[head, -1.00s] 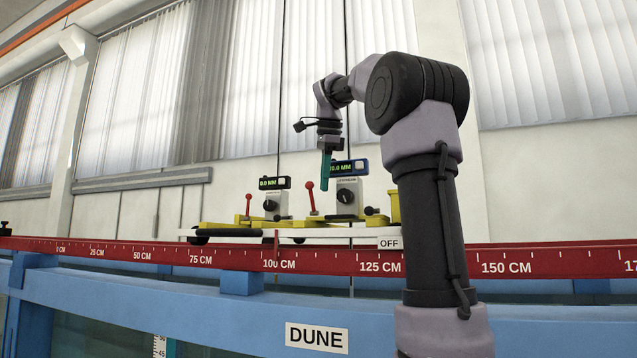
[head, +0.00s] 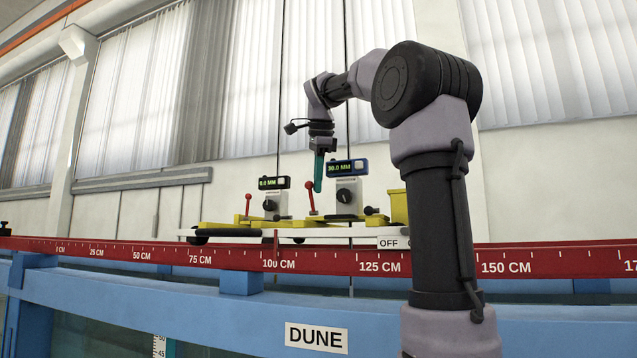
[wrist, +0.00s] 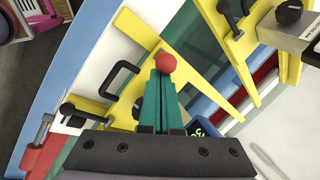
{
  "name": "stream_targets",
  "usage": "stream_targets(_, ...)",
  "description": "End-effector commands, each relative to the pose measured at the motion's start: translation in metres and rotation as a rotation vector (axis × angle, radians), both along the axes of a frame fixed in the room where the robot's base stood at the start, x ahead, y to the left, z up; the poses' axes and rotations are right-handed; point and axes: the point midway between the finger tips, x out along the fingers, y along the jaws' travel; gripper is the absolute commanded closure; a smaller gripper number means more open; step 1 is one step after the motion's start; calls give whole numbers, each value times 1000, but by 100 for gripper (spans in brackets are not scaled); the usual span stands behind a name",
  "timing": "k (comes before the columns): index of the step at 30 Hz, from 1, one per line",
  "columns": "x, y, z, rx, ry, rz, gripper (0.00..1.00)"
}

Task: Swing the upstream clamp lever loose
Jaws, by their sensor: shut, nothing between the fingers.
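Two clamp levers with red knobs stand on the yellow carriage frames. The left lever (head: 248,204) is upright beside the left readout. The right lever (head: 312,201) stands left of the blue readout. I cannot read which one is labelled upstream. My gripper (head: 318,188) points down with its teal fingers shut and empty. Its tips are at the right lever's knob, overlapping its top in the head view. In the wrist view a red knob (wrist: 166,63) sits just at the fingertips (wrist: 163,74). Contact is unclear, and the lever's stem is hidden there by the fingers.
A blue readout (head: 347,167) showing 30.0 MM and a black dial (head: 346,196) stand close right of my gripper. The left readout (head: 273,183) stands behind. A black handle (wrist: 121,80) lies beside the fingers. The red scale rail (head: 200,256) runs along the front.

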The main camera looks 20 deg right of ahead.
Motion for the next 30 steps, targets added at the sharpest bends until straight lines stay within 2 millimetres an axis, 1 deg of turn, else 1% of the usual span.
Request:
stream_targets(14,-7,7,-3,-79,-78,4,100)
stream_targets(20,-15,14,-9,-170,-167,4,100)
stream_targets(30,-27,25,-25,-364,-357,1,100)
